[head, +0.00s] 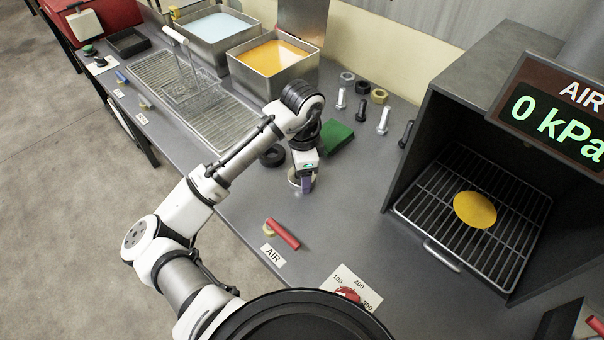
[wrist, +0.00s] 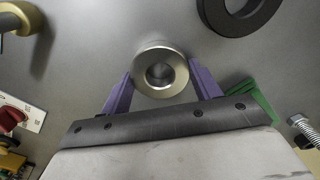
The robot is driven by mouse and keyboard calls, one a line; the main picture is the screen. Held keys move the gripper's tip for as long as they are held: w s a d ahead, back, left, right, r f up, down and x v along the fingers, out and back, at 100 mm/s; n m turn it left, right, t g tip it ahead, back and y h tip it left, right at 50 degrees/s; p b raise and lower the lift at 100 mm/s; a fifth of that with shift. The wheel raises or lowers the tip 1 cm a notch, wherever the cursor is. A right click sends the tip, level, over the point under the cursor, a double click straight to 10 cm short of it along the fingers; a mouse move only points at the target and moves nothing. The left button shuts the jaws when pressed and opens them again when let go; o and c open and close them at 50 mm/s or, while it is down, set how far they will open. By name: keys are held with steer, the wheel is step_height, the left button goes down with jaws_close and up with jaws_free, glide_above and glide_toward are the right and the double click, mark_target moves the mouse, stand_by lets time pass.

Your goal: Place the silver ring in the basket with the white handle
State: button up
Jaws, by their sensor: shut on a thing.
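The silver ring (wrist: 142,72) sits between the two purple fingers of my gripper (wrist: 161,85) in the wrist view, with a finger against each side. In the head view my gripper (head: 302,184) is low over the middle of the grey bench, shut on the ring, which is mostly hidden there. I cannot tell whether the ring touches the bench. The wire basket (head: 190,98) stands on the wire rack to the left, apart from my gripper. Its white handle (head: 175,34) rises up and to the left.
A black ring (head: 272,156) and a green block (head: 336,137) lie close to my gripper. Several bolts and small rings are at the back. Trays of orange liquid (head: 271,54) and blue liquid (head: 222,26) stand behind the rack. An open oven (head: 470,200) is at right.

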step_height(320, 180, up, 20)
stand_by(0.6)
stand_by(0.6)
